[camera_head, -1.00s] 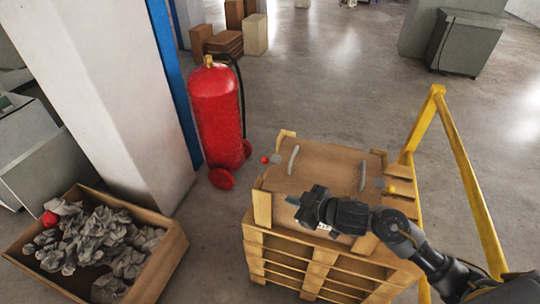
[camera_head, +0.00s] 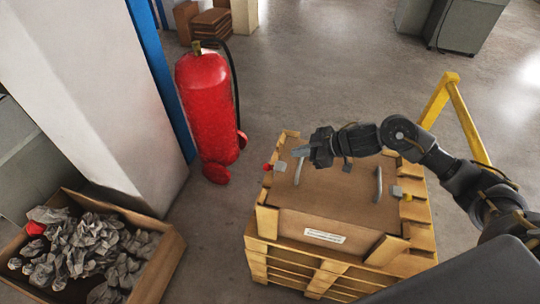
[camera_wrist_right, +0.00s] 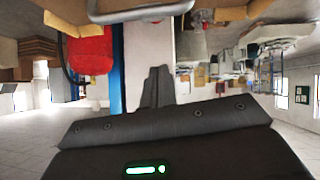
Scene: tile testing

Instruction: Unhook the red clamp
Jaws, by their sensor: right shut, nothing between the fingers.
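The red clamp (camera_head: 267,167) shows as a small red knob by a grey metal piece (camera_head: 281,166) at the left edge of the wooden crate's lid (camera_head: 335,188). A grey handle (camera_head: 298,172) stands on the lid just right of it. My right gripper (camera_head: 301,151) is above the lid's far left part, close to this handle and apart from the red knob. Its dark fingers (camera_wrist_right: 158,86) are together and empty in the right wrist view. A grey handle (camera_wrist_right: 150,11) crosses the top of that view. My left gripper is out of view.
A second handle (camera_head: 379,184) and a yellow-ended clamp (camera_head: 408,197) are on the lid's right side. A red fire extinguisher (camera_head: 207,110) stands left of the crate. A box of crumpled paper (camera_head: 165,262) is at lower left. A yellow rail (camera_head: 440,98) rises at right.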

